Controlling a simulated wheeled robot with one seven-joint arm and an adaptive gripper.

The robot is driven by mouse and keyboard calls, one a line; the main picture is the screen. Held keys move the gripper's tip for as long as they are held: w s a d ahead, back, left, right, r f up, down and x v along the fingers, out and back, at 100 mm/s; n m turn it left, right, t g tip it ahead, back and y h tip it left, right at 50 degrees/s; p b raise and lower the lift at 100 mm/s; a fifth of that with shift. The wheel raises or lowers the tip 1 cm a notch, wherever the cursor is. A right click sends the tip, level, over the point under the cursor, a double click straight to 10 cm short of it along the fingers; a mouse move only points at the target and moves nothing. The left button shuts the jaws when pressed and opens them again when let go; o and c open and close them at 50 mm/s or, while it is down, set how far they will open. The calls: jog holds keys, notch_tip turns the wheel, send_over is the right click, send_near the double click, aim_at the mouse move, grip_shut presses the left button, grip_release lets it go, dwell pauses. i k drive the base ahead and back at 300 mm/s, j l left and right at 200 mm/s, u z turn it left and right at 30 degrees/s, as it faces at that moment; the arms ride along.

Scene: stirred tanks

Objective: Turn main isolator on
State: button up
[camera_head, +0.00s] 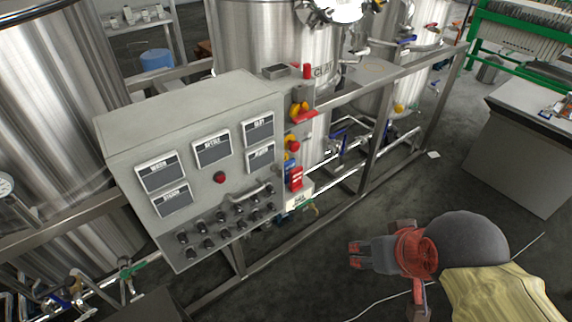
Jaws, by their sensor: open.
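A red and yellow rotary switch (299,110), which looks like the main isolator, sits on the narrow grey panel at the right side of the control cabinet (195,110). The small picture does not clearly show its handle position. My gripper (357,255) is at the lower right, over the floor. It is open and empty, with its red tips toward the left. It is well apart from the switch, below and to its right in the picture.
A red button on yellow (292,145) and a red device (296,178) sit below the switch. Steel frame rails (375,165) and steel tanks (270,40) stand behind. A grey bench (525,145) is at the right. Open floor lies between bench and frame, with a thin cable.

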aim_at(299, 112)
jog(key=l+u, duration=0.2)
jog(key=u, duration=0.15)
jog(key=l+u, duration=0.15)
jog(key=u, duration=0.2)
jog(key=l+u, duration=0.15)
jog(key=u, duration=0.2)
jog(key=k, duration=0.05)
